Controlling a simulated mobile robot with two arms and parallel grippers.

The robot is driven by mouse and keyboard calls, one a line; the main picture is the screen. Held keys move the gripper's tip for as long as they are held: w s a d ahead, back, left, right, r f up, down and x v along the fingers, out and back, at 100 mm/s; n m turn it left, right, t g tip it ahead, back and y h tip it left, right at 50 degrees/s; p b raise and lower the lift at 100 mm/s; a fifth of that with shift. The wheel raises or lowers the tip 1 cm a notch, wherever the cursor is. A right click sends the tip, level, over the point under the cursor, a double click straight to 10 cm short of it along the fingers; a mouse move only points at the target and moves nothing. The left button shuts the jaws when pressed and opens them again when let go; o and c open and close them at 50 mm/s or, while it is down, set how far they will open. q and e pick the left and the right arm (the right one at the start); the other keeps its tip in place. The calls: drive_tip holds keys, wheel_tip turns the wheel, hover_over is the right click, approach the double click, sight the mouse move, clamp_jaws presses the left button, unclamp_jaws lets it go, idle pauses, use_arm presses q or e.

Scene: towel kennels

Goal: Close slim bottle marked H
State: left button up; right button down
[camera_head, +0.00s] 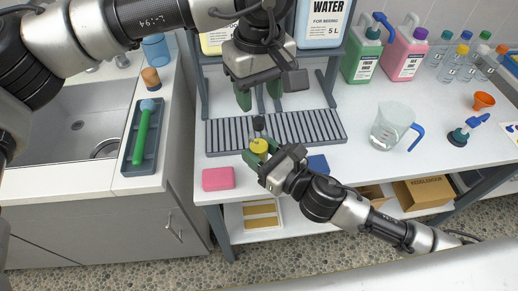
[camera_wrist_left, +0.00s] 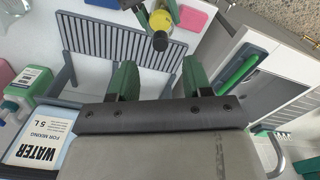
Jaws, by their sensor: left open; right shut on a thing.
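My right gripper (camera_head: 261,150) is shut on a small bottle with a yellow part (camera_head: 259,146), at the front edge of the drip grate. A dark round piece (camera_head: 258,123) shows just beyond the yellow part; I cannot tell if it is attached. The held bottle is also in the left wrist view (camera_wrist_left: 160,38), between and beyond my left fingers. No letter H is readable on it. My left gripper (camera_head: 260,98) is open and empty, pointing down above the grate; its green fingers also show in the left wrist view (camera_wrist_left: 158,80).
A slatted drip grate (camera_head: 225,138) lies under a rack with a water canister (camera_head: 322,22). A pink sponge (camera_head: 218,179) and a blue block (camera_head: 318,164) lie near the front edge. A measuring jug (camera_head: 390,125) stands right. Several clear bottles (camera_head: 450,66) stand back right. A sink (camera_head: 85,120) is left.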

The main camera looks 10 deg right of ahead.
use_arm(q)
wheel_tip(320, 180, up, 6)
idle(0.5)
